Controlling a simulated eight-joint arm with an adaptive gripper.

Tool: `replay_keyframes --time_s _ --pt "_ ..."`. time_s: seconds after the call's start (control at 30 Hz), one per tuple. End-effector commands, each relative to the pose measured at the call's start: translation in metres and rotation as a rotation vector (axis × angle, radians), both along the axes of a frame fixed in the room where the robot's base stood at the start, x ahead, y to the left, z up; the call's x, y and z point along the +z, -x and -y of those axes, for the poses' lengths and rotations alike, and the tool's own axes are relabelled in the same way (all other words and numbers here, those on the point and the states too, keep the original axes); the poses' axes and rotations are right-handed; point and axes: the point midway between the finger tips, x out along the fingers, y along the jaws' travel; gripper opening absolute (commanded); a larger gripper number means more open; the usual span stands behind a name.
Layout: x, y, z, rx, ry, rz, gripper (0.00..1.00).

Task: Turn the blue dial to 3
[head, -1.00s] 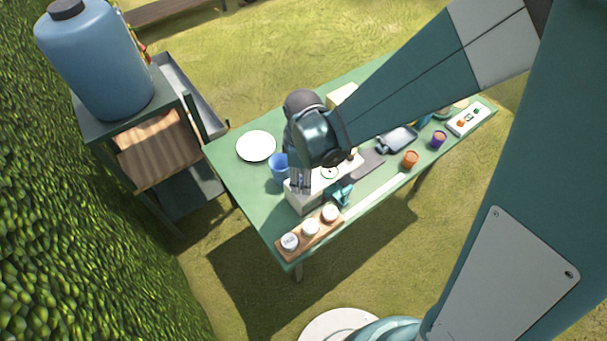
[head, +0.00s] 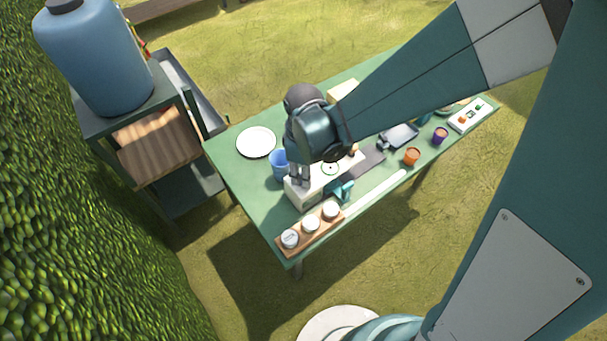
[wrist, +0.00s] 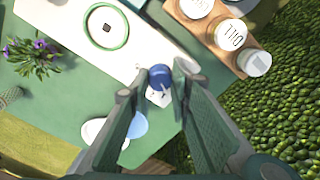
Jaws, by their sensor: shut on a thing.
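The blue dial (wrist: 160,76) sits at the end of a long white box (wrist: 75,30), which also shows in the head view (head: 309,198). My gripper (wrist: 158,88) is shut on the blue dial, with one dark finger on each side of it. A small white patch with dark marks shows just beside the dial, but I cannot read any number or tell the setting. In the head view my gripper (head: 299,182) points down onto the left end of the white box, and the dial is hidden there.
A wooden rack (head: 322,234) with three white-lidded jars stands close to the box. A blue cup (head: 280,164) and a white plate (head: 256,141) are on the other side. A green ring (wrist: 106,27) is on the box top. Purple flowers (wrist: 35,48) are near the box.

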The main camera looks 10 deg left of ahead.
Motion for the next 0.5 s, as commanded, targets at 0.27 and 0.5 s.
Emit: replay_keyframes --time_s 0.27,0.5 --pt "-0.0019 0.0008 0.0005 -0.225 0.0 -0.001 0.09" --pt "-0.0017 0.0006 0.0003 -0.454 0.001 -0.001 0.09"
